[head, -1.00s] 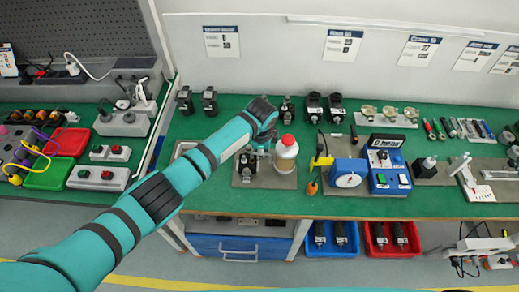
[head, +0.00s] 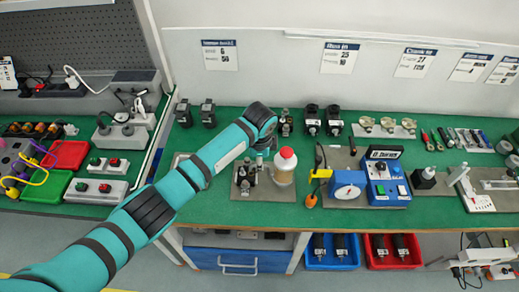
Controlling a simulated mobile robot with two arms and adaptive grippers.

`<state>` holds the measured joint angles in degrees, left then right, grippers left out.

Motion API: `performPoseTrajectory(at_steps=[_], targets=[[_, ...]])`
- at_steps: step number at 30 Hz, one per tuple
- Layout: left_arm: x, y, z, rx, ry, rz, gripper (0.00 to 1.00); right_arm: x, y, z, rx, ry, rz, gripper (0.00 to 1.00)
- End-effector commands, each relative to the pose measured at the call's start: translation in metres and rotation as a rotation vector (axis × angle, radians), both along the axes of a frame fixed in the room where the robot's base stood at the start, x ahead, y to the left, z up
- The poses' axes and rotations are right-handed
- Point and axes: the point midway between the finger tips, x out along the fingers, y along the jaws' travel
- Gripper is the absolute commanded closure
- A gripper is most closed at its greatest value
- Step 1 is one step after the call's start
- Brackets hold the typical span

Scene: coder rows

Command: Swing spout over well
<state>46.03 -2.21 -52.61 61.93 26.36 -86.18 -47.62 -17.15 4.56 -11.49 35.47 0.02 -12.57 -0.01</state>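My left arm comes in from the lower left and bends down at the wrist. My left gripper (head: 260,153) is small and partly hidden by the wrist, so its opening does not show. It is just left of a white bottle with a red cap (head: 285,168) and above a black and grey fixture (head: 244,179). Both stand on a grey plate (head: 262,194). I cannot tell whether it touches either. No spout or well can be told apart clearly at this size. My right gripper is not in view.
A blue and white dial scale (head: 347,187) and a blue control box (head: 386,178) stand right of the bottle, with a yellow-handled tool (head: 320,173) between. Black fixtures (head: 322,120) line the back. Green bench top (head: 225,212) is clear along the front edge.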

Motion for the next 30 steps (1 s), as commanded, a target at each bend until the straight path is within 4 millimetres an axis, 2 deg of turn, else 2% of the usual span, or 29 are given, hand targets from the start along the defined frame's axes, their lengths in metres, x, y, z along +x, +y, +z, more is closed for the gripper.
performPoseTrajectory(at_steps=[1,6,12,18,30], targets=[[-0.001,0.0,0.012,-0.003,-0.004,-0.002,0.67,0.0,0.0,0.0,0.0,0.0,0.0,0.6],[-0.008,0.001,0.048,-0.001,-0.004,-0.001,0.67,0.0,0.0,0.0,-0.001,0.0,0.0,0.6],[-0.014,0.001,0.075,0.0,0.0,0.002,0.67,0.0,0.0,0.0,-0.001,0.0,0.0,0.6],[-0.016,0.002,0.084,0.002,0.002,0.002,0.67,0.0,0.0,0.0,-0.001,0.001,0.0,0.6],[-0.016,0.002,0.084,0.001,0.002,0.001,0.67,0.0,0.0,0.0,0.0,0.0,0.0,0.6]])
